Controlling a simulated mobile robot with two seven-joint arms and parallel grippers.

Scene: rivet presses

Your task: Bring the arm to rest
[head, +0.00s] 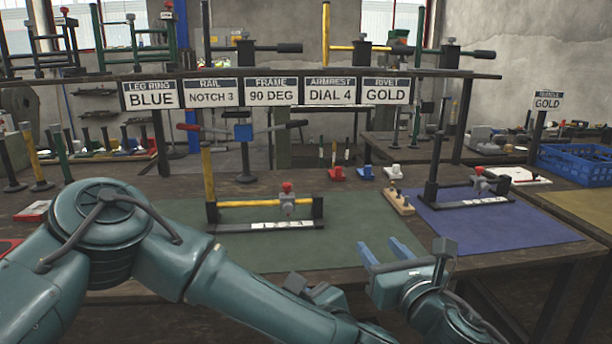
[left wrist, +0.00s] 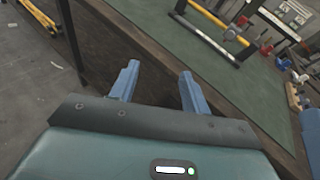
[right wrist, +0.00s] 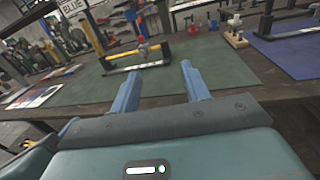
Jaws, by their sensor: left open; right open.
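My right gripper (head: 381,244) shows in the head view with its blue fingers apart and empty, over the front edge of the green mat (head: 375,235). In the right wrist view the fingers (right wrist: 160,75) stand open with only the mat and bench beyond. My left arm (head: 200,265) crosses the lower left of the head view; its gripper cannot be made out clearly there. In the left wrist view the left gripper (left wrist: 158,75) is open and empty near the bench's front edge. A yellow-and-black frame (head: 262,204) with a grey, red-knobbed press (head: 288,202) sits on the green mat, apart from both grippers.
A black frame (head: 462,195) stands on the blue mat (head: 500,235) at right. A wooden block with pegs (head: 399,202) lies between the mats. Signs (head: 271,91) hang from the shelf above. A blue crate (head: 575,162) is at far right. The green mat's front is clear.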

